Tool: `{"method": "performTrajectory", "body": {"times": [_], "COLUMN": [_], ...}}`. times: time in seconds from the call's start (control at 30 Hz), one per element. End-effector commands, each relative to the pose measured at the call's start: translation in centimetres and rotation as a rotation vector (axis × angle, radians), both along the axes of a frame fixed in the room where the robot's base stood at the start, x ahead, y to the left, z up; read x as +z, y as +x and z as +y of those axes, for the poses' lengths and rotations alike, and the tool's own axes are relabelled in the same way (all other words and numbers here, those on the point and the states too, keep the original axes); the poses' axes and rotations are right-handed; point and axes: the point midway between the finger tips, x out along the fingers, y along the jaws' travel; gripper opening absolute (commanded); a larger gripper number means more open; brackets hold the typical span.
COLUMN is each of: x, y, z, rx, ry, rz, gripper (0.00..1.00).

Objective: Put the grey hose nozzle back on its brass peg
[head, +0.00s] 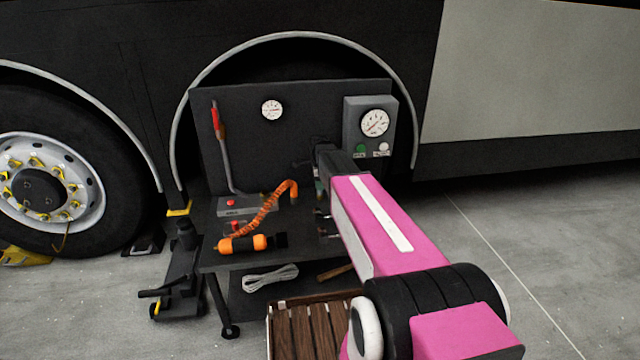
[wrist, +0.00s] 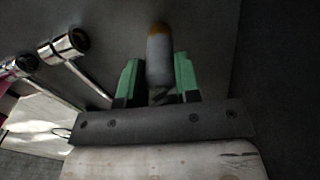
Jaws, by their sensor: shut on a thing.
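In the wrist view my gripper (wrist: 157,62) has its two green fingers on either side of a grey rounded cylinder (wrist: 160,46), which looks like the hose nozzle. The far end of the cylinder is brownish-yellow; I cannot tell whether this is part of the nozzle or the brass peg. In the head view my gripper (head: 320,190) is in front of the dark back panel (head: 300,130), above the bench, and mostly hidden by my arm. The nozzle and the brass peg cannot be made out in the head view.
An orange coiled hose (head: 270,208) and an orange-black tool (head: 243,243) lie on the bench left of my arm. A gauge box (head: 371,125) is right of my gripper. Chrome cylindrical parts (wrist: 63,47) show left in the wrist view. A slatted wooden crate (head: 312,330) stands below.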

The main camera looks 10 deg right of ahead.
Motion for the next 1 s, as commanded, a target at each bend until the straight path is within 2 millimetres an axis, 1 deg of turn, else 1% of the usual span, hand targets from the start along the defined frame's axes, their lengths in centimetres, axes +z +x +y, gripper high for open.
{"method": "performTrajectory", "body": {"times": [0.07, 0.1, 0.17, 0.43, 0.57, 0.67, 1.0], "x": [0.0, 0.0, 0.0, 0.0, 0.6, 1.7, 7.6], "y": [0.0, 0.0, 0.0, 0.0, 0.0, 0.0, 0.0], "z": [0.0, 0.0, 0.0, 0.0, 0.0, 0.0, 0.0], "rx": [0.0, 0.0, 0.0, 0.0, 0.0, 0.0, 0.0], "ry": [0.0, 0.0, 0.0, 0.0, 0.0, 0.0, 0.0], "rz": [0.0, 0.0, 0.0, 0.0, 0.0, -0.001, -0.002], "gripper": [0.0, 0.4, 0.6, 0.6, 0.6, 0.6, 0.6]}}
